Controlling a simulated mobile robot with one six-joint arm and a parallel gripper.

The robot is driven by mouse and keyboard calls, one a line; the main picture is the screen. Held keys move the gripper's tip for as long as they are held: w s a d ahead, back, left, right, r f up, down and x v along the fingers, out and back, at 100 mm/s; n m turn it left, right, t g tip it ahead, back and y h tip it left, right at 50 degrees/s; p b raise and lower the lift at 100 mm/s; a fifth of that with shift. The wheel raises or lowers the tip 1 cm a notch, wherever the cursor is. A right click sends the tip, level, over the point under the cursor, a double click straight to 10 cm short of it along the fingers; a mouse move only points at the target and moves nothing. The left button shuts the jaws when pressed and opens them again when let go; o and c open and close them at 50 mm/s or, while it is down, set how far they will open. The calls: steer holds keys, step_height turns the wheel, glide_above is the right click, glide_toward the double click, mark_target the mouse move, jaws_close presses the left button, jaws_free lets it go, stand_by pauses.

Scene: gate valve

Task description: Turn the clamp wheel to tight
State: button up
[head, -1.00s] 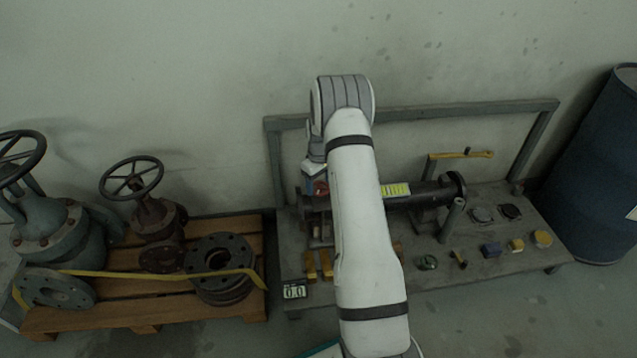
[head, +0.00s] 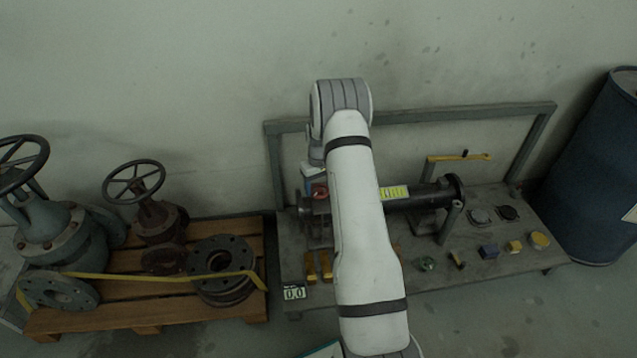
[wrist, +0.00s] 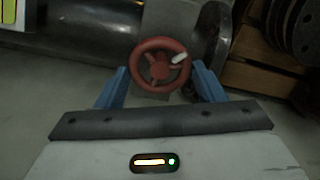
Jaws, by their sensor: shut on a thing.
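The clamp wheel (wrist: 160,65) is a red spoked handwheel with a pale mark on its upper right rim. In the head view the wheel (head: 320,191) shows as a small red ring on the dark pipe assembly, just left of my arm. My gripper (wrist: 162,84) has its blue fingers on the left and right sides of the wheel's rim, shut on it. In the head view only a little of my gripper (head: 314,172) shows above the wheel; the rest is behind my arm.
A pallet (head: 120,315) with valves and flanges stands on the left. A blue drum (head: 597,170) stands on the right. A yellow-handled lever (head: 460,157) and several small parts are on the bench's right side.

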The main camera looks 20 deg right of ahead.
steer(key=m+p, duration=0.1)
steer(key=m, duration=0.3)
steer(key=shift+d+r+m+p, duration=0.1)
steer(key=shift+m+p, duration=0.3)
steer(key=m+p, duration=0.1)
steer(key=m, duration=0.2)
steer(key=shift+m, duration=0.3)
steer(key=m+p, duration=0.1)
steer(key=m, duration=0.3)
steer(key=shift+m, duration=2.1)
steer(key=o, duration=1)
steer(key=shift+c, duration=0.2)
